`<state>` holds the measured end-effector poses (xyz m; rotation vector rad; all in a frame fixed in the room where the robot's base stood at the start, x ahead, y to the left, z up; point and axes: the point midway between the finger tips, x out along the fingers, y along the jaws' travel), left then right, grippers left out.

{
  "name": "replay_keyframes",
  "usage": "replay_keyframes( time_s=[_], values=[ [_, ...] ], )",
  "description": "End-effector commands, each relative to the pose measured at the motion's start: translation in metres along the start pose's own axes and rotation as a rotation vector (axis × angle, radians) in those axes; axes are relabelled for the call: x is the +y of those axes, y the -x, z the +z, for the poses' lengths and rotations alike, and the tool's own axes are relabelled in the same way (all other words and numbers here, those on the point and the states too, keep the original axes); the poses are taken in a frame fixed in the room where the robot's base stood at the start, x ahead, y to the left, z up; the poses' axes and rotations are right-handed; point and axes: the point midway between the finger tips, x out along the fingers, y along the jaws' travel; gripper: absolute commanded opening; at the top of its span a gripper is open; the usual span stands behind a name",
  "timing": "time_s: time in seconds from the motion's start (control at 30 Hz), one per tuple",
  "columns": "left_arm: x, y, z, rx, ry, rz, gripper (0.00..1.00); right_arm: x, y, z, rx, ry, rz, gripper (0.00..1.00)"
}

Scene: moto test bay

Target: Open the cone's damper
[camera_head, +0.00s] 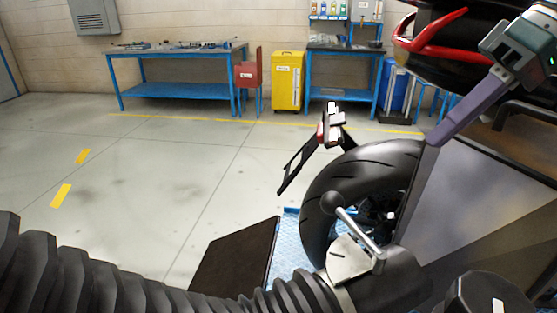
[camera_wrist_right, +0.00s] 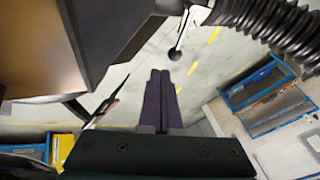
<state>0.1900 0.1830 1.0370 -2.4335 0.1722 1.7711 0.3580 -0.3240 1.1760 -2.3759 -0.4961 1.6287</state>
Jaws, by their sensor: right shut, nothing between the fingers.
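The damper lever (camera_head: 360,232) is a metal rod ending in a round knob (camera_head: 331,202), beside a light plate (camera_head: 348,259) at the mouth of the black corrugated hose (camera_head: 110,295). The dark cone (camera_head: 395,280) joins the hose at the bottom of the head view. My right gripper (camera_head: 437,140) has purple fingers, shut and empty, up and right of the lever. In the right wrist view the fingers (camera_wrist_right: 160,73) point toward the knob (camera_wrist_right: 175,54), which appears just beyond their tips; contact cannot be told. My left gripper is out of view.
A motorcycle's rear tyre (camera_head: 345,180) stands behind the lever, with a plate holder (camera_head: 296,165) jutting left. A large grey panel (camera_head: 490,190) lies right, below my right gripper. Workbenches (camera_head: 175,55) and a yellow cabinet (camera_head: 287,82) line the back wall. The left floor is clear.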

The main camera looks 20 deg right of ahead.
Motion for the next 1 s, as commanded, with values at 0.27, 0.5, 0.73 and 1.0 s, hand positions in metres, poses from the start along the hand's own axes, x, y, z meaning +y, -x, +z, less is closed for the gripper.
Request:
replay_keyframes(
  time_s=[0.27, 0.5, 0.73, 1.0],
  values=[
    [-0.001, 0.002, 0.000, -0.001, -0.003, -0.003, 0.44, -0.001, -0.013, 0.000, -0.002, 0.000, -0.004, 0.00],
    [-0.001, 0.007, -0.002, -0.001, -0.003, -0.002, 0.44, -0.002, -0.060, 0.000, -0.002, 0.000, -0.006, 0.00],
    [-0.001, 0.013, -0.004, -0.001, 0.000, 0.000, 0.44, -0.006, -0.104, 0.000, -0.003, 0.003, -0.003, 0.00],
    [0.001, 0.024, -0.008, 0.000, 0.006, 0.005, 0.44, -0.028, -0.124, 0.005, -0.003, 0.003, -0.001, 0.00]
  ],
)
